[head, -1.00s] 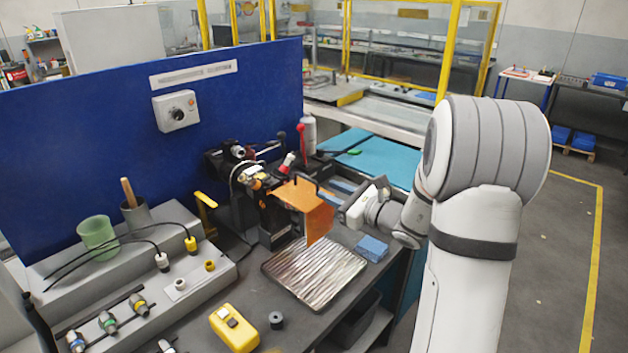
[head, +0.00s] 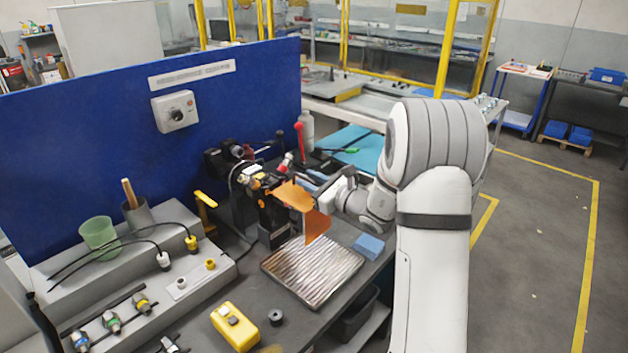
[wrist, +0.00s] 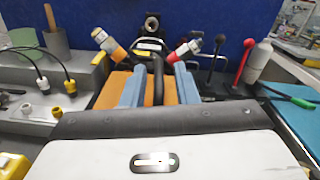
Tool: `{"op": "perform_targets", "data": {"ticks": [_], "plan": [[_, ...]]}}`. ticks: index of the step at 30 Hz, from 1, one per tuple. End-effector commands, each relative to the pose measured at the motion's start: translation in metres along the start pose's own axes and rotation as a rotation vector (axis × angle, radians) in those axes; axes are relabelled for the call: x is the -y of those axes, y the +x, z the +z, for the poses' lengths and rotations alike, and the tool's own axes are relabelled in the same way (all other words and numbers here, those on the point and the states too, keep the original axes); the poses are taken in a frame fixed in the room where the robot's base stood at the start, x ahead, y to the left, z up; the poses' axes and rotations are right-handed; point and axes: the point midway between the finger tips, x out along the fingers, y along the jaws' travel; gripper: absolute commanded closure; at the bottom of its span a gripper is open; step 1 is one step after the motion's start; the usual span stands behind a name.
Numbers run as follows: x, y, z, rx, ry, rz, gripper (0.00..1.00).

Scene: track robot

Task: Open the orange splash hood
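The orange splash hood (head: 295,195) sits over the black machine on the bench, with a side panel hanging down. My gripper (head: 326,193) is right at the hood and hides part of it in the head view. In the wrist view the two blue fingers of my gripper (wrist: 159,78) stand apart, with the orange hood (wrist: 111,90) behind and beside them. A black bar handle (wrist: 158,80) stands between the fingers, with a visible gap on each side. The hood appears down over the machine; its exact angle is hard to tell.
A ribbed metal tray (head: 312,272) and a blue block (head: 368,246) lie in front of the machine. A red-knobbed lever (head: 299,140) and a white bottle (head: 307,128) stand behind it. A blue panel (head: 80,140) closes off the back. A yellow box (head: 234,327) is near the front.

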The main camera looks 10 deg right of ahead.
Motion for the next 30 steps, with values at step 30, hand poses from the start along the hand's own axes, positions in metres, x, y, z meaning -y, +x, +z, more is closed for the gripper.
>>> {"op": "perform_targets", "data": {"ticks": [30], "plan": [[0.003, 0.013, -0.002, 0.009, -0.004, 0.033, 1.0]]}}
